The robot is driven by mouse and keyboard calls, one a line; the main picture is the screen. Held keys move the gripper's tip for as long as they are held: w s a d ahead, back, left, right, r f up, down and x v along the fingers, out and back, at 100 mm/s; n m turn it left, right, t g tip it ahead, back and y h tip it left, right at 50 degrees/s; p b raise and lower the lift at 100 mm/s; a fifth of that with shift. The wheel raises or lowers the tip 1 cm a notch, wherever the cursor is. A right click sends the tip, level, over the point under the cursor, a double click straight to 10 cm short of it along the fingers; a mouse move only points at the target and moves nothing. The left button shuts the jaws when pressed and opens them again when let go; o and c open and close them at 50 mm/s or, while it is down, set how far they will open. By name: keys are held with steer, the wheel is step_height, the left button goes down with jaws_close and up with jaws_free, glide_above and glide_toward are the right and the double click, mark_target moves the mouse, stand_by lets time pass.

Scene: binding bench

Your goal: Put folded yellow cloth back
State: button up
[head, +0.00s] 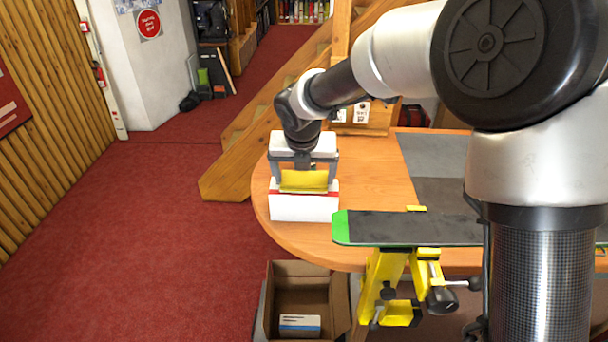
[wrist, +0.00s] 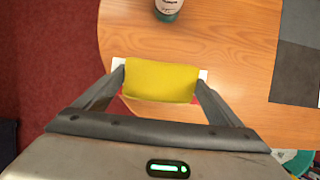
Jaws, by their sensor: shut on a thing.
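The folded yellow cloth (head: 303,182) is a small, thick pad gripped between the two fingers of my gripper (head: 304,178), over the left end of the wooden table. In the wrist view the cloth (wrist: 160,82) spans the gap between my fingertips (wrist: 160,76). A white box-like thing with a red stripe (head: 303,208) shows just below the cloth in the head view. I cannot tell whether the cloth touches it. My gripper hides part of this area.
The round-ended wooden table (head: 358,185) has a dark board with a green end (head: 410,228) at its front edge, above a yellow clamp (head: 383,285). An open cardboard box (head: 337,300) stands on the floor. A bottle (wrist: 168,8) stands at the wrist view's top. Wooden stairs (head: 235,160) are behind.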

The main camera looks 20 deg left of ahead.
steer(key=shift+f, duration=0.15)
steer(key=o, duration=0.8)
steer(key=shift+r, duration=0.25)
steer(key=p+v, duration=0.1)
steer(key=v, duration=1)
steer(key=shift+s+r, duration=0.3)
steer(key=shift+r, duration=0.05)
